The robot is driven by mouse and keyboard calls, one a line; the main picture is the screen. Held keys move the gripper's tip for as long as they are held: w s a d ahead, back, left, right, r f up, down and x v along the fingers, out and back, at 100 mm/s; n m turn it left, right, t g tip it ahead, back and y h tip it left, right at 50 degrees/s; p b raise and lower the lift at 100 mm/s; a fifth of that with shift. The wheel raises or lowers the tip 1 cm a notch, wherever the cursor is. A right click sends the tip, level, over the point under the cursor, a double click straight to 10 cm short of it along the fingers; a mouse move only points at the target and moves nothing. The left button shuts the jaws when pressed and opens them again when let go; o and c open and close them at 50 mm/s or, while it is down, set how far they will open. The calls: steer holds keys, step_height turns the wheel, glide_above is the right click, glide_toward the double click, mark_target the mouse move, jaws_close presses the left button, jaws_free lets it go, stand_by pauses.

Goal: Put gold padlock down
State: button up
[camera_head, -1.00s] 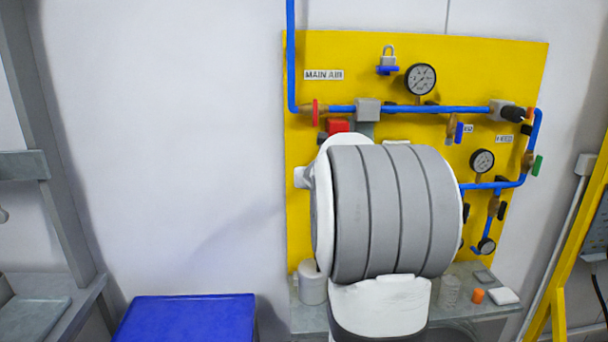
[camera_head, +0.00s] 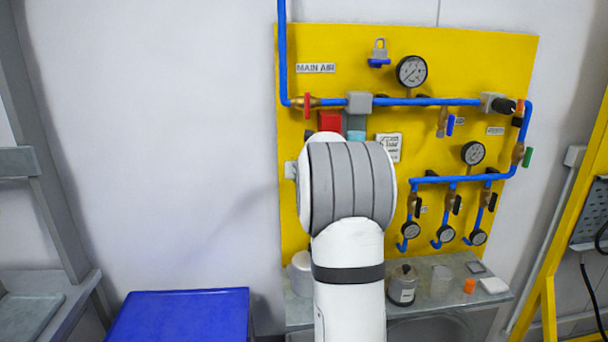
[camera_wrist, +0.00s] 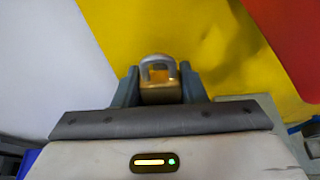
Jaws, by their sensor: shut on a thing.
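The gold padlock (camera_wrist: 160,95), with a silver shackle, sits between the two grey fingers of my gripper (camera_wrist: 158,84) in the wrist view. My gripper is shut on its body, and the shackle points away from the wrist. The yellow board lies beyond it. In the head view my arm hides both the gripper and the gold padlock. A silver-shackled padlock (camera_head: 379,47) hangs on a blue holder near the top of the yellow board (camera_head: 460,60).
Blue pipes, valves and gauges cover the board. A blue box (camera_head: 185,317) stands left; a yellow frame (camera_head: 548,300) stands right.

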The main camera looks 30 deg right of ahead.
steer(key=o, duration=0.8)
steer(key=shift+f, duration=0.15)
steer(key=o, duration=0.5)
